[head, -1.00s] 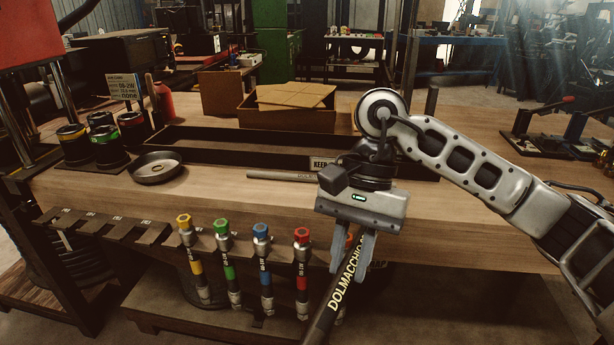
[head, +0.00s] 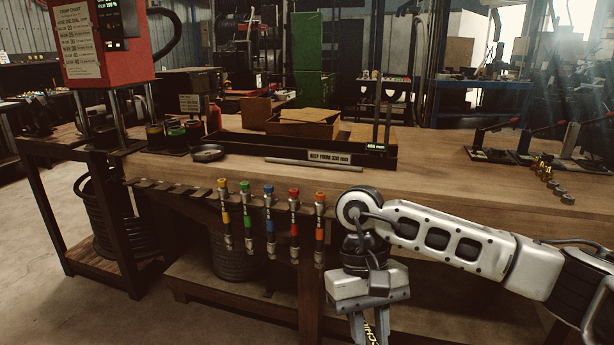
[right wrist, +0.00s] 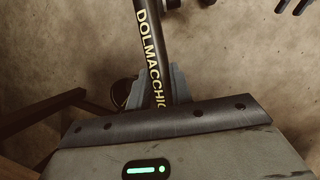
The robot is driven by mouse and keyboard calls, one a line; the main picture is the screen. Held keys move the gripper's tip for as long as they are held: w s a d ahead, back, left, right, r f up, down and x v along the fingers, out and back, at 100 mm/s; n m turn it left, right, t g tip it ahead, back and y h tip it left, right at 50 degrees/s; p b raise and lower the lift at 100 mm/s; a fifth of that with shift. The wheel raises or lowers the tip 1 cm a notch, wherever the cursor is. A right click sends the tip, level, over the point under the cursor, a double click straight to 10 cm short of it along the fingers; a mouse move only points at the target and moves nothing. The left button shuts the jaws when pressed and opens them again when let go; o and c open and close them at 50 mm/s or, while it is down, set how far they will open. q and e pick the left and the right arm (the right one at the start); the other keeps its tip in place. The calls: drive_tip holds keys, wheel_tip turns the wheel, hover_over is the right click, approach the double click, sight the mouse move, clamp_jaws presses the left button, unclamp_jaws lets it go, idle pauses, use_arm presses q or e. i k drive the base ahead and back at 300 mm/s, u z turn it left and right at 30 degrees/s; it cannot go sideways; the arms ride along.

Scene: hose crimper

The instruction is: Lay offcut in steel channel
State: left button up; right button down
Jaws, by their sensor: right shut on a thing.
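My right gripper (head: 368,338) is shut on a black hose offcut (right wrist: 148,45) with yellow DOLMACCHIO lettering. In the head view the gripper points down in front of the bench, and the offcut's lower part is cut off by the picture edge. The right wrist view shows the offcut between the fingers (right wrist: 150,90), with floor behind it. The steel channel (head: 262,151) is a long dark trough on the bench top, with a "KEEP FROM 330 mm" label on its front wall. The gripper is apart from it, nearer and lower. My left gripper is not in view.
A grey rod (head: 315,164) lies on the bench (head: 430,175) in front of the channel. Several colour-capped hoses (head: 269,215) hang at the bench's front edge. Clamps and small fittings (head: 545,175) stand right.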

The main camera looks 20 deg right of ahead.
sight(258, 152)
drive_tip(key=u, duration=0.9)
drive_tip(key=i, duration=1)
drive_tip(key=z, duration=0.4)
